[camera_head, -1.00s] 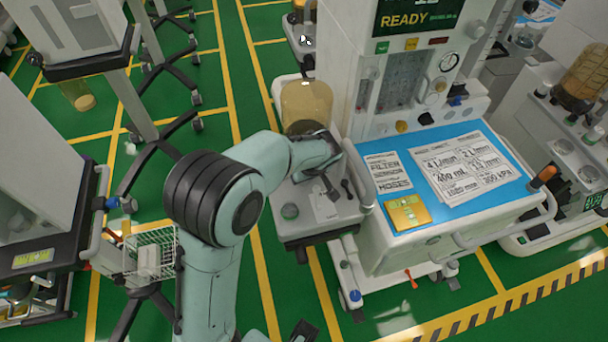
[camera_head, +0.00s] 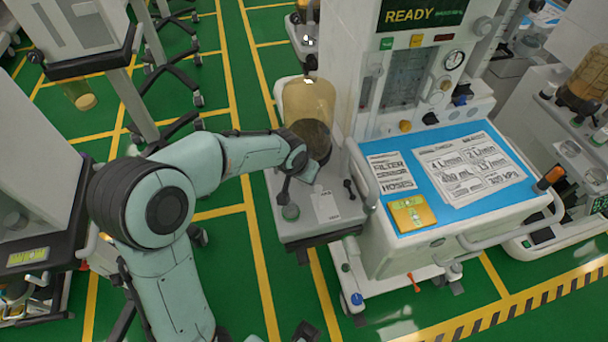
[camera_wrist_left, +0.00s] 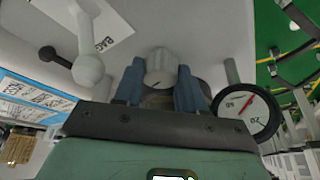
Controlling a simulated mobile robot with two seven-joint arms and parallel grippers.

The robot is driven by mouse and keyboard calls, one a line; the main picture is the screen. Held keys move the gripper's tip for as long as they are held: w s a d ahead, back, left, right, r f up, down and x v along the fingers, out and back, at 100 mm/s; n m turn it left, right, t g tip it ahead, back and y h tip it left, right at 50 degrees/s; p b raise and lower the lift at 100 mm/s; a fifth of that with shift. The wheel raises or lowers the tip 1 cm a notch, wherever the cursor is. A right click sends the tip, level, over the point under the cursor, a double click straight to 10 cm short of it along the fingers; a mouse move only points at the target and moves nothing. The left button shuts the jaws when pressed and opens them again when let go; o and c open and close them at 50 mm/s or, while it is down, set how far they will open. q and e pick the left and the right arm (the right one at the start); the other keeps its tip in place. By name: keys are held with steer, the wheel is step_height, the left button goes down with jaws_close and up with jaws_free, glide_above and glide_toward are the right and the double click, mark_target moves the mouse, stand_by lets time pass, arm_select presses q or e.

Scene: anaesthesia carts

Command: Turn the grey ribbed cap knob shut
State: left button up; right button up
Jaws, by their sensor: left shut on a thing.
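The grey ribbed cap knob (camera_wrist_left: 160,68) shows in the left wrist view, between the two blue fingers of my left gripper (camera_wrist_left: 160,90). The fingers stand on either side of it and are shut on it. In the head view my left gripper (camera_head: 287,182) is small and partly hidden by its own wrist, at the left part of the cart's side shelf (camera_head: 325,225). The knob cannot be made out there. My right gripper is not in view.
A round gauge (camera_wrist_left: 245,110) is close to the right finger in the wrist view, and a white ball-ended lever (camera_wrist_left: 87,68) is to the left. In the head view an amber canister (camera_head: 308,100) stands behind my wrist.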

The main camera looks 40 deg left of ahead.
arm_select(q)
steer(key=m+b, duration=0.1)
steer(key=m+h+b, duration=0.1)
steer(key=m, duration=0.1)
steer(key=shift+a+f+m, duration=0.15)
steer(key=shift+a+m, duration=0.05)
steer(key=shift+m, duration=0.1)
steer(key=shift+m+h+b, duration=0.8)
steer(key=shift+m+b, duration=0.45)
steer(key=shift+m, duration=0.45)
arm_select(e)
steer(key=shift+w+f+t, duration=0.15)
steer(key=shift+w+f, duration=0.1)
steer(key=shift+f, duration=0.35)
steer(key=shift+w+f+t, duration=0.1)
steer(key=shift+w+f, duration=0.15)
steer(key=shift+f, duration=0.4)
steer(key=shift+w+f+t, duration=0.15)
steer(key=shift+w+f, duration=0.1)
steer(key=shift+f, duration=0.35)
arm_select(q)
steer(key=shift+g, duration=0.3)
steer(key=o, duration=1.1)
steer(key=shift+c, duration=0.2)
arm_select(e)
steer(key=shift+r, duration=0.1)
